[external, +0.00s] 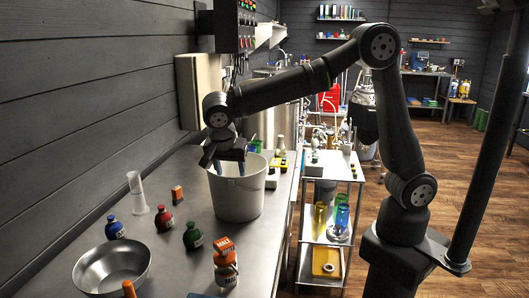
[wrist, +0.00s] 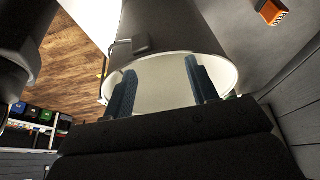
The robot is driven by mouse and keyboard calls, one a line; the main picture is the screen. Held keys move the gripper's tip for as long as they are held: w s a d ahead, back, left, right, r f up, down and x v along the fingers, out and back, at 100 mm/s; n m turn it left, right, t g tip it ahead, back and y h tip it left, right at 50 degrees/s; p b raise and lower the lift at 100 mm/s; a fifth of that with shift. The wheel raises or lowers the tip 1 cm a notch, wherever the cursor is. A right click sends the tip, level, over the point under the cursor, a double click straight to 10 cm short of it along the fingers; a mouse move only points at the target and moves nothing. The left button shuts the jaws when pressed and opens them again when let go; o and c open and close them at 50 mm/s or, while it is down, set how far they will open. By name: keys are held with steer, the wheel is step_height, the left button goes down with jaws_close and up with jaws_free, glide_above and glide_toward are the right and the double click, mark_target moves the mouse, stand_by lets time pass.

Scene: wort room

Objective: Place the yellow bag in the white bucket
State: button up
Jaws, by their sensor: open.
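The white bucket (external: 238,202) stands upright on the steel counter. My gripper (external: 230,168) points down at its mouth, with the blue fingers over or just inside the rim. In the wrist view the bucket (wrist: 175,22) lies beyond the open fingers of my gripper (wrist: 161,68). The fingers are wide apart with nothing between them. The visible part of the bucket's inside looks pale and empty; its lower part is hidden by my gripper. I cannot make out a yellow bag for certain in either view.
A metal bowl (external: 111,268), a green bottle (external: 193,236), a red bottle (external: 164,218), a blue bottle (external: 115,228) and a clear cylinder (external: 138,196) stand left of the bucket. An orange box (external: 177,194) is near the wall. A cart (external: 325,170) stands right of the counter.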

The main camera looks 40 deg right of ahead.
steer(key=v, duration=0.9)
steer(key=x, duration=1.3)
steer(key=shift+s, duration=0.1)
steer(key=shift+a+r, duration=0.1)
steer(key=shift+r, duration=0.15)
steer(key=shift+f, duration=0.1)
